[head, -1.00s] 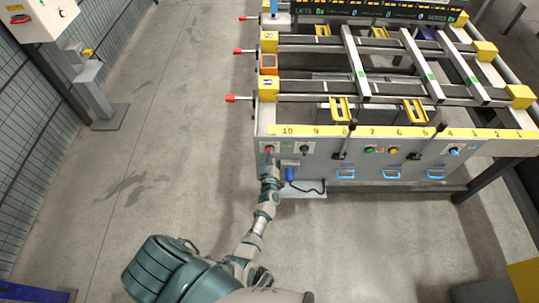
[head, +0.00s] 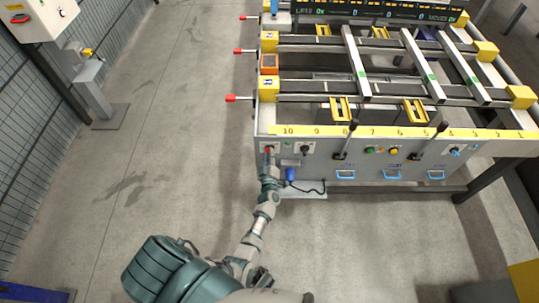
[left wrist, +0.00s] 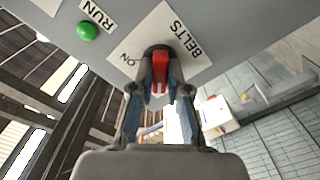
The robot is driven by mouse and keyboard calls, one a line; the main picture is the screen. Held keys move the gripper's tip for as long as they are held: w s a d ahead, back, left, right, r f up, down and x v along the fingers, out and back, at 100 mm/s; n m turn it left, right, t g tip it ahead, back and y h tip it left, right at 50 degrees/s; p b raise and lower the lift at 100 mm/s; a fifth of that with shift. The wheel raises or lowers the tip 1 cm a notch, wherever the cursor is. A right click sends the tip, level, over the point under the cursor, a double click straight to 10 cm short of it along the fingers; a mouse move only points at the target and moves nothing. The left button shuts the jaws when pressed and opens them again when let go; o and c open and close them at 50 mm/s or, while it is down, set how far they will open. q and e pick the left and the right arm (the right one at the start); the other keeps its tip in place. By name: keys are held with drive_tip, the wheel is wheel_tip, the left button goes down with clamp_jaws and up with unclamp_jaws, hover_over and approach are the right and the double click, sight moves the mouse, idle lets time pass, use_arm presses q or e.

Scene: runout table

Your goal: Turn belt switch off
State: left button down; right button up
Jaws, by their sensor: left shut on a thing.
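The belt switch has a red handle (left wrist: 160,70) on a white plate marked BELTS (left wrist: 188,42) and ON. In the left wrist view the handle lies between the fingertips of my left gripper (left wrist: 161,90), which is shut on it. In the head view the red switch (head: 268,150) is at the left end of the table's grey front panel, with my left gripper (head: 269,164) just below it, reaching up from the floor side. The fingers partly hide the switch. My right gripper is not in view.
A green button marked RUN (left wrist: 87,31) sits beside the switch plate. Another dark switch (head: 305,150) is to its right, then levers and blue handles. Red-tipped rods (head: 232,98) stick out from the table's left side.

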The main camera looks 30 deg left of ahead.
use_arm(q)
drive_tip(key=c, duration=1.1)
unclamp_jaws()
drive_tip(key=shift+d+f, duration=0.2)
drive_tip(key=shift+f, duration=0.3)
drive_tip(key=shift+c, duration=0.2)
drive_tip(key=v, duration=1.2)
drive_tip(key=shift+r, duration=0.2)
drive_tip(key=shift+a, duration=0.1)
